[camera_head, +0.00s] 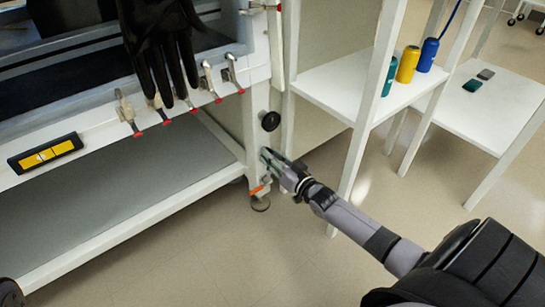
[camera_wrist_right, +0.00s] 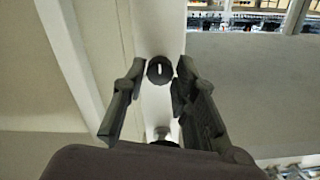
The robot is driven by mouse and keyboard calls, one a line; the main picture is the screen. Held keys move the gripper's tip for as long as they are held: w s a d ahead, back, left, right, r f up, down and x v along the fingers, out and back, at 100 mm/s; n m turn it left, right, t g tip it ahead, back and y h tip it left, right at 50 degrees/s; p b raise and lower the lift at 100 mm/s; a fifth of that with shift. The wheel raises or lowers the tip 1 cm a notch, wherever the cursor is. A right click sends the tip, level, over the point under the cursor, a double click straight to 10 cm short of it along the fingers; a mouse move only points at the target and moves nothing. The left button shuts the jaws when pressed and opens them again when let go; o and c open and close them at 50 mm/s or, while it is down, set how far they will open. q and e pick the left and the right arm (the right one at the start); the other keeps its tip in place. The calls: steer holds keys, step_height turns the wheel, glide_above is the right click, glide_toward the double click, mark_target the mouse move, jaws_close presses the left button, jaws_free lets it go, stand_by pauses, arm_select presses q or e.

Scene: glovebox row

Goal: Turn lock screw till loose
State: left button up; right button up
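A round black knob (camera_head: 270,121) stands out from the white leg (camera_head: 256,130) of the glovebox frame in the head view. My right gripper (camera_head: 268,158) is at this leg, a little below that knob. In the right wrist view, my right gripper (camera_wrist_right: 155,88) is open, with one finger on each side of a round dark screw head (camera_wrist_right: 160,70) with a pale bar across it. A gap shows on both sides of the head. I cannot tell whether this is the same knob as in the head view. My left gripper is not in view.
An orange-tipped part (camera_head: 258,189) and a round foot (camera_head: 260,204) are low on the leg. A black glove (camera_head: 165,50) hangs beside several red-tipped clamps. A white shelf (camera_head: 335,88) holds bottles at right.

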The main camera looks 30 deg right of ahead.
jaws_close()
